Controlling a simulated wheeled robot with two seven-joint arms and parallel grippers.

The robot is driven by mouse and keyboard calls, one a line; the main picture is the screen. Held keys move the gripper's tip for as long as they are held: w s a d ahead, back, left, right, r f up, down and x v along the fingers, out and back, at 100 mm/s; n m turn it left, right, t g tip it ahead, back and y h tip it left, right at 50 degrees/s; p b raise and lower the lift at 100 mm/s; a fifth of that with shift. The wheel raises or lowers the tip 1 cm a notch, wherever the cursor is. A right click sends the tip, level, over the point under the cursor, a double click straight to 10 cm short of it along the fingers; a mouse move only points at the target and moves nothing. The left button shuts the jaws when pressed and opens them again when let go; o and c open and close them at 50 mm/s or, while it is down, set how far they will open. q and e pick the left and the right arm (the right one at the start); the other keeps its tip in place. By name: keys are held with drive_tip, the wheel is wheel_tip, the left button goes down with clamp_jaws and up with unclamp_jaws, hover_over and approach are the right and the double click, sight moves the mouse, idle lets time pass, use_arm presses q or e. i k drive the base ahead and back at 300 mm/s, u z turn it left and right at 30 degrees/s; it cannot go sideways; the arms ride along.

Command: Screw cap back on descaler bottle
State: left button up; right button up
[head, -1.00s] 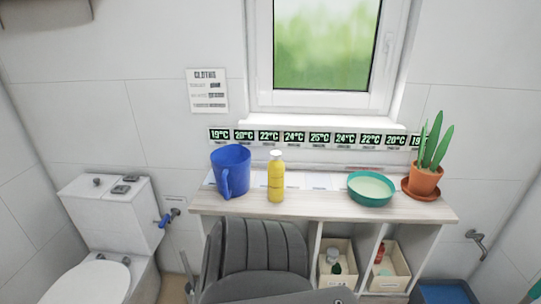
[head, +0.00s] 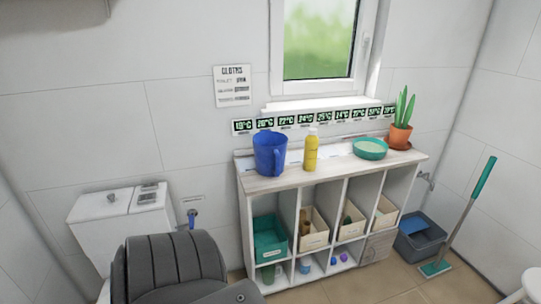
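A yellow bottle (head: 311,154) with a pale top stands upright on the wooden top of the shelf unit (head: 281,182). It is between the blue jug and the green bowl. Its top looks white or light grey; at this size I cannot tell whether that is a cap or how it sits. No separate loose cap can be made out. Neither of my grippers is in view.
A blue jug (head: 270,153) stands left of the bottle; a green bowl (head: 370,148) and potted plant (head: 400,134) stand right. A grey padded chair-like shape (head: 172,266) fills the lower left. A toilet (head: 117,219) is left; a mop (head: 470,212) and bucket (head: 419,237) are right.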

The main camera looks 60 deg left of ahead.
sight(311, 142)
drive_tip(key=k, duration=0.6)
drive_tip(key=u, duration=1.45)
drive_tip(key=i, duration=0.4)
